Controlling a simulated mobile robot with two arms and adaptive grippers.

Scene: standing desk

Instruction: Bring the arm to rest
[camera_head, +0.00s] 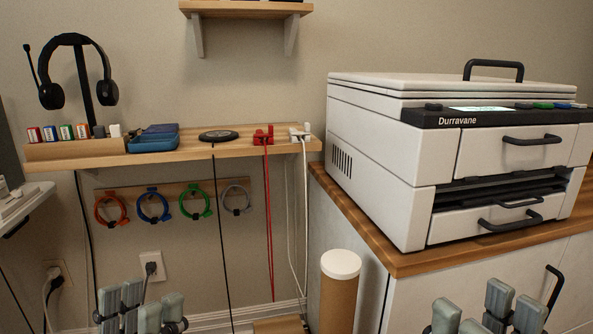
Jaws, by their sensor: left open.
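My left gripper (140,306) shows at the bottom left edge, with only its grey fingers in view. They stand apart, pointing up, with nothing seen between them. My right gripper (484,312) shows at the bottom right edge, in front of the cabinet. Its grey fingers are also apart, with nothing seen between them. Both grippers are low in the picture and appear clear of the desk shelf and the printer. The wrists and arms are cut off below the frame.
A wooden shelf (180,151) holds a headset stand (83,90), a blue tray (153,140) and a black disc (218,136). Cables hang below it. A white printer (380,160) stands on the right cabinet (400,262). A white-topped cylinder (339,290) stands between the grippers.

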